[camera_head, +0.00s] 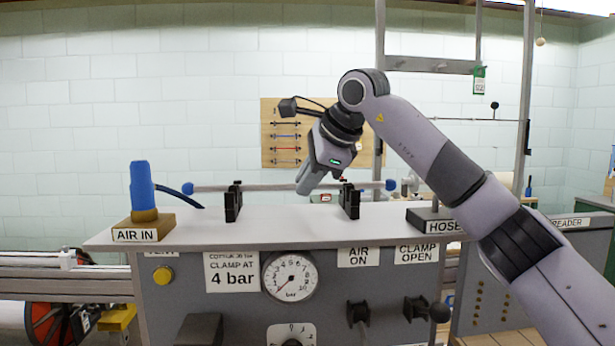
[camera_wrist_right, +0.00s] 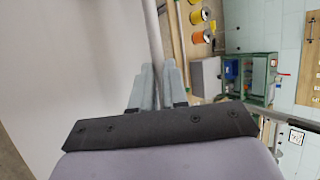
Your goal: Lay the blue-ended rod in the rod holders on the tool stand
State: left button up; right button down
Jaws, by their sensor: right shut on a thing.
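The blue-ended rod (camera_head: 272,187) is a long pale bar with a blue knob at each end. It lies level across the tool stand (camera_head: 190,228), at the height of the tops of the two black rod holders, left (camera_head: 233,205) and right (camera_head: 350,204). I cannot tell whether it rests fully in their notches. My right gripper (camera_head: 306,188) comes down between the holders and is shut on the rod. In the right wrist view the rod (camera_wrist_right: 154,35) runs between the fingertips (camera_wrist_right: 157,75). My left gripper is not in view.
A blue air fitting (camera_head: 141,185) stands on the "AIR IN" block at the left of the stand top. A dark "HOSE" block (camera_head: 432,221) stands at the right. A gauge (camera_head: 290,277) and knobs are on the front panel. A wooden board (camera_head: 283,145) hangs behind.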

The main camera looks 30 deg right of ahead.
jog(key=shift+f, duration=0.5)
dwell(0.4)
jog(key=c, duration=1.1)
grip_release()
jog(key=b+v, duration=0.1)
jog(key=v, duration=0.6)
jog(key=shift+s, duration=0.15)
